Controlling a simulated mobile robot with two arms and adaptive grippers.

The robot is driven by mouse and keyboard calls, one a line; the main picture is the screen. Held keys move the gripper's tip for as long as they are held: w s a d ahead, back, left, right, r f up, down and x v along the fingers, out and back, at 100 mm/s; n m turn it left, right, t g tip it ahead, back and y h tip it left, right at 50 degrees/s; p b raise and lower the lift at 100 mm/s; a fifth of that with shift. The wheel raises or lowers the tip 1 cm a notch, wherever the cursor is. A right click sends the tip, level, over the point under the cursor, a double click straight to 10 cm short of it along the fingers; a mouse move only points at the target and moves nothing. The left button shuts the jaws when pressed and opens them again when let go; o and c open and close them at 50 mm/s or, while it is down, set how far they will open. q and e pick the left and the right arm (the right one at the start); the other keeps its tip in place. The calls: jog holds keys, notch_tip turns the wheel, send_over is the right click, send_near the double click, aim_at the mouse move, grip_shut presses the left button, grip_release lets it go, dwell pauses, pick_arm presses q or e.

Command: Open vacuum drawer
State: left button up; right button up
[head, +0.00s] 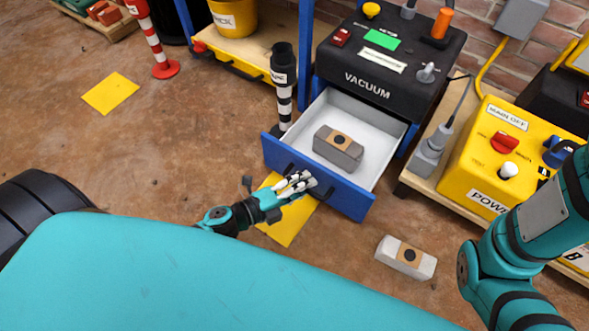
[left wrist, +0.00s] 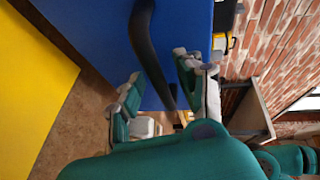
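The vacuum drawer (head: 394,147) stands well open below the black unit marked VACUUM (head: 392,62). It has a white inside and a blue front (head: 348,200). A grey block (head: 339,154) with a brown patch and black dot lies in it. My left gripper (head: 298,184) is at the drawer front, by its black handle. In the left wrist view the handle (left wrist: 145,40) passes between the two parted fingers; no firm grip shows, and contact is unclear. My right arm (head: 520,250) comes in from the right; its gripper is out of view.
Another block (head: 406,258) lies on the floor right of the drawer. A yellow mat (head: 287,226) lies under the drawer front. A yellow power box (head: 487,165) stands on a wooden shelf at right. A striped post (head: 284,85) stands left of the drawer. Open floor lies left.

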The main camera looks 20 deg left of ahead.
pick_arm(q)
jog(key=v, duration=1.2)
